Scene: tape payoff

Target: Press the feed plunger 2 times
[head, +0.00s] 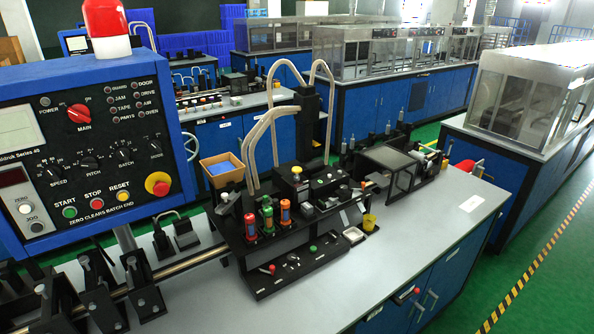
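A black machine station (265,282) with a sloped front panel stands on the grey bench. A red-tipped lever (271,269) and a green button (313,248) are on the front panel. I cannot tell which of these parts is the feed plunger. Neither of my grippers is in view.
A blue control panel (90,160) with a red beacon (106,28) stands at the left. Black clamps (143,288) line a rail at lower left. A cardboard bin (222,170) and a yellow cup (369,222) flank the station. The bench's front surface (400,255) is clear.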

